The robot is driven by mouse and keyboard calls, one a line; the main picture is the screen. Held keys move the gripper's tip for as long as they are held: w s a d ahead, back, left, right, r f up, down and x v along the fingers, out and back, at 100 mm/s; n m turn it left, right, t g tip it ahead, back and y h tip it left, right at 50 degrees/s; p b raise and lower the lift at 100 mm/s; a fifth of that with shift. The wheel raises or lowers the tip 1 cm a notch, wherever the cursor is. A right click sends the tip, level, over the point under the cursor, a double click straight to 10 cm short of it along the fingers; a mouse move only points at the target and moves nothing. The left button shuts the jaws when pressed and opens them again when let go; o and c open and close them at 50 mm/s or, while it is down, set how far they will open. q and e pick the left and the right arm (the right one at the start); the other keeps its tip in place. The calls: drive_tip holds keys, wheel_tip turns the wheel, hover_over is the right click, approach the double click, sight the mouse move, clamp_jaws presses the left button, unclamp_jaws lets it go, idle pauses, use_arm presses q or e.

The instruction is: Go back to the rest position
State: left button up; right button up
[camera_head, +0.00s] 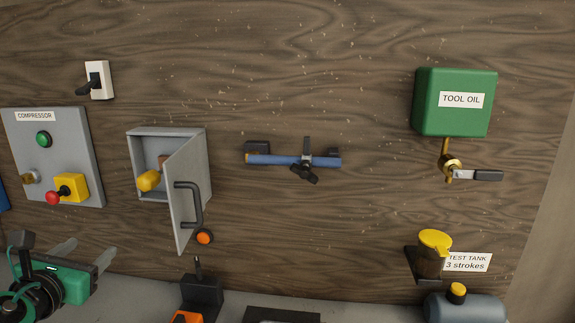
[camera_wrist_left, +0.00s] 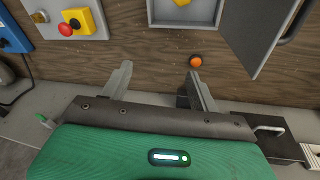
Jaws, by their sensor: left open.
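My left gripper (camera_head: 88,252) is at the lower left of the head view, in front of the wooden wall and below the compressor panel. Its two grey fingers are apart with nothing between them. In the left wrist view the open fingers (camera_wrist_left: 159,76) point at the bare wood beneath the grey box. The grey wall box (camera_head: 166,136) has its door (camera_head: 188,190) swung open, with a yellow handle (camera_head: 149,180) inside. My right gripper does not show in either view.
The compressor panel (camera_head: 75,125), switch (camera_head: 98,80), blue pipe valve (camera_head: 270,159), green tool oil box (camera_head: 455,103), brass tap (camera_head: 450,163) and test tank (camera_head: 465,308) line the wall. The open door sticks out right of my gripper. A dark-and-orange device (camera_head: 203,295) stands on the bench.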

use_arm(q)
drive_tip(key=s+f+n+g+y, duration=0.1)
drive_tip(key=s+f+n+g, duration=0.3)
drive_tip(key=f+n, duration=0.7)
drive_tip(key=s+f+n+g+y, duration=0.15)
drive_tip(key=s+f+n, duration=0.45)
drive_tip(key=f+n, duration=0.6)
drive_tip(key=s+d+f+n+g+h, duration=0.5)
drive_tip(key=s+d+f+n+g, duration=0.2)
drive_tip(key=s+d+f+n, duration=0.7)
wheel_tip(320, 180, down, 32)
drive_tip(key=d+m+g, duration=0.2)
drive_tip(key=s+a+f, duration=0.3)
drive_tip(key=s+f, duration=1.6)
drive_tip(key=shift+s+f+g, duration=0.15)
drive_tip(key=shift+f+g, duration=0.2)
drive_tip(key=shift+f, duration=0.05)
